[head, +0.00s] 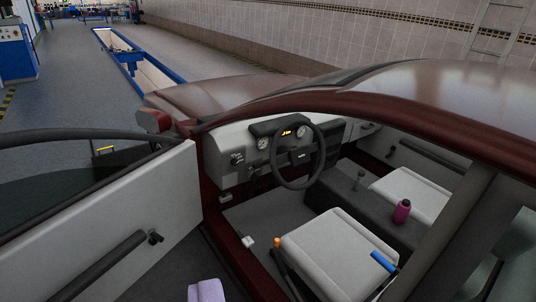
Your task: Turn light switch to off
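The car's dashboard (222,165) shows through the open driver's door, left of the middle of the head view. A small dark control with pale marks (237,159) sits on the panel left of the steering wheel (298,157). It may be the light switch, but it is too small to read its label or setting. Two round gauges and a lit orange display (287,133) are behind the wheel. I cannot make out my gripper in this view, and nothing touches the dashboard controls.
The open door (100,215) fills the left. A pale purple object (207,291) is at the bottom edge.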

